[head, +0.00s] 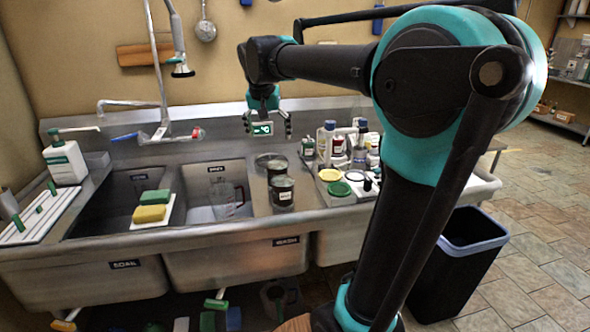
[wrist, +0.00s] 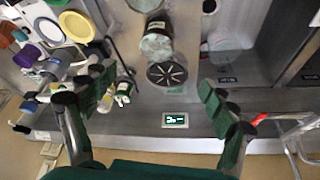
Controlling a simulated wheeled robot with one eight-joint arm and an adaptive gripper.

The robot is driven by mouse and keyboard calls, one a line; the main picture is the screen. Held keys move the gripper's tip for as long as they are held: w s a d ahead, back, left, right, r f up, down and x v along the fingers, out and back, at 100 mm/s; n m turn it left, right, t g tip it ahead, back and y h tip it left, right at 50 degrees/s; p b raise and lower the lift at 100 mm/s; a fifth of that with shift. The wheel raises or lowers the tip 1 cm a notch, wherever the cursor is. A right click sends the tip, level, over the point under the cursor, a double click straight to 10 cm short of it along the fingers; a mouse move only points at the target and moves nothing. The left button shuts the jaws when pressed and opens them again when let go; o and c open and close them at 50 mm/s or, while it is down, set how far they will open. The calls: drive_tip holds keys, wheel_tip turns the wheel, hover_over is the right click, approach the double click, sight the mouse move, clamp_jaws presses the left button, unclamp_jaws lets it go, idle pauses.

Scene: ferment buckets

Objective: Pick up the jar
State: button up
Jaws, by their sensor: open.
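Two glass jars stand one behind the other on the steel deck between the basins. The front jar (head: 282,194) has a pale label; the rear jar (head: 277,174) partly hides behind it. In the wrist view the rear jar (wrist: 156,44) is at upper centre and the front jar (wrist: 146,5) is cut by the top edge. A smaller dark jar with a white label (head: 308,146) stands to their right at the back; it also shows in the wrist view (wrist: 124,91). My gripper (head: 267,124) is open and empty, high near the backsplash, its fingers (wrist: 158,88) spread wide.
A dark slotted disc (wrist: 167,74) lies behind the jars. A digital display (wrist: 175,120) sits by the backsplash. Bottles (head: 337,148) and coloured lids (head: 339,188) crowd the right. A clear jug (head: 226,203) stands in the basin left of the jars; a faucet (head: 160,130) rises further left.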

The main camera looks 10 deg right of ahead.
sight(277, 164)
drive_tip(key=x, duration=1.1)
drive_tip(key=shift+f, duration=0.35)
drive_tip(key=shift+d+x, duration=0.2)
drive_tip(key=shift+x, duration=1.15)
drive_tip(key=shift+d+x, duration=0.2)
drive_tip(key=shift+x, duration=1.15)
drive_tip(key=shift+w+r, duration=0.15)
drive_tip(key=c, duration=1.4)
